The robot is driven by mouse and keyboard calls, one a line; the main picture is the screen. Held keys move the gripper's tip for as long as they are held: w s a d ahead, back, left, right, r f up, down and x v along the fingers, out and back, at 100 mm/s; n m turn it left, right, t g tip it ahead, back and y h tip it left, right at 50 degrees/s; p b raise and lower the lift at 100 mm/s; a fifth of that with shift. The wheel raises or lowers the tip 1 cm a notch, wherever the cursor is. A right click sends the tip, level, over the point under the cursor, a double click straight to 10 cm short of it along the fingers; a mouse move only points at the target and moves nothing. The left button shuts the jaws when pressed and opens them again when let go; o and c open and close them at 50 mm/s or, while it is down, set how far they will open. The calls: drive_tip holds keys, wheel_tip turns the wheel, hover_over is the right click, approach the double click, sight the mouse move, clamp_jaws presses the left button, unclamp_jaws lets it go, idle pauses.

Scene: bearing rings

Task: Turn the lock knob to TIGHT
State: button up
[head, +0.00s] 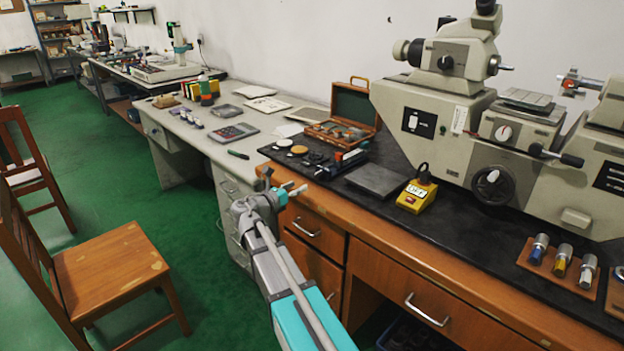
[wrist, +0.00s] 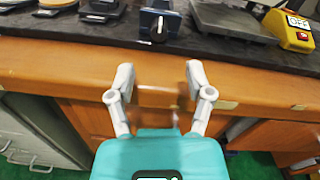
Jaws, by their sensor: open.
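A small dark blue-and-black device with a pale lever-like knob (wrist: 159,27) stands near the bench's front edge, straight ahead of my gripper in the wrist view. The same device (head: 342,163) shows in the head view on the black bench top. Its markings are too small to read, so I cannot tell the knob's setting or confirm that it is the lock knob. My gripper (head: 282,185) is open and empty in front of the bench edge, apart from the device. Its two grey fingers (wrist: 159,77) are spread wide in the wrist view.
A yellow box (head: 416,196) reading OFF and a dark flat plate (head: 376,181) lie to the device's right. Round discs (head: 292,146) and an open wooden case (head: 352,112) are nearby. A large grey machine (head: 430,110) with knobs stands at right. Wooden chairs stand left.

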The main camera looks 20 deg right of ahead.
sight(316, 176)
drive_tip(key=shift+x, duration=3.75)
clamp_jaws()
drive_tip(key=shift+a, duration=0.15)
